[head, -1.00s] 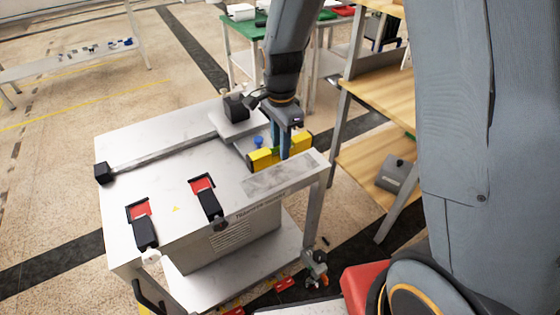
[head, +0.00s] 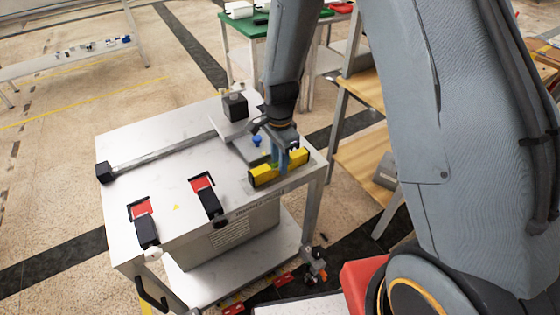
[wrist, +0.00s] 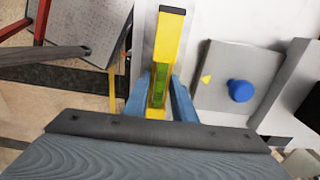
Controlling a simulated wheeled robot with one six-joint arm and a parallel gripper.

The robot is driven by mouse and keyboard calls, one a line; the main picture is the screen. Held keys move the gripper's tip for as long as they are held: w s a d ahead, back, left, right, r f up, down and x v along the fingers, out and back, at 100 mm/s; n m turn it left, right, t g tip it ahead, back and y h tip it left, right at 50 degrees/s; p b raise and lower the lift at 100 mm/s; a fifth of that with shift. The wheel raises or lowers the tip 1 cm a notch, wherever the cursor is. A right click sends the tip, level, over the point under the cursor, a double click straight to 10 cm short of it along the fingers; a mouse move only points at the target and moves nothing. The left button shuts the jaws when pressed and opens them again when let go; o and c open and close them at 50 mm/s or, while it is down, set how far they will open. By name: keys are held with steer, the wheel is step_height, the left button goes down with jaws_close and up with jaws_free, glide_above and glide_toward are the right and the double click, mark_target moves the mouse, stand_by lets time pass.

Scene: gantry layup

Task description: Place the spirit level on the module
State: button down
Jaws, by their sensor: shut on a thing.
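The spirit level (head: 265,177) is a yellow bar with dark ends and a green vial. My gripper (head: 280,163) is shut around its middle, its blue fingers on both sides. In the wrist view, the level (wrist: 168,45) points away from me between the fingers (wrist: 160,92). The level is over the right end of the white bench top (head: 165,195), near its front edge. I cannot tell whether it touches the surface. A flat grey block (wrist: 212,82) with a blue knob (wrist: 241,90), possibly the module, lies right beside the level, apart from it.
A rail (head: 160,156) with black end blocks crosses the top behind. Two black clamps with red pads (head: 202,182) sit to the left. A wooden shelf unit (head: 358,155) stands close on the right. The middle of the top is clear.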

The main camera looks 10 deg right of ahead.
steer(key=c, duration=1.5)
jaws_free()
steer(key=shift+f, duration=0.1)
steer(key=shift+o, duration=0.2)
step_height(320, 180, up, 11)
steer(key=b, duration=0.3)
steer(key=s+d+r+n+t, duration=0.1)
steer(key=s+d+r+n, duration=0.1)
steer(key=s+d+n, duration=0.8)
steer(key=s+n, duration=0.3)
steer(key=s, duration=0.1)
steer(key=shift+d, duration=0.25)
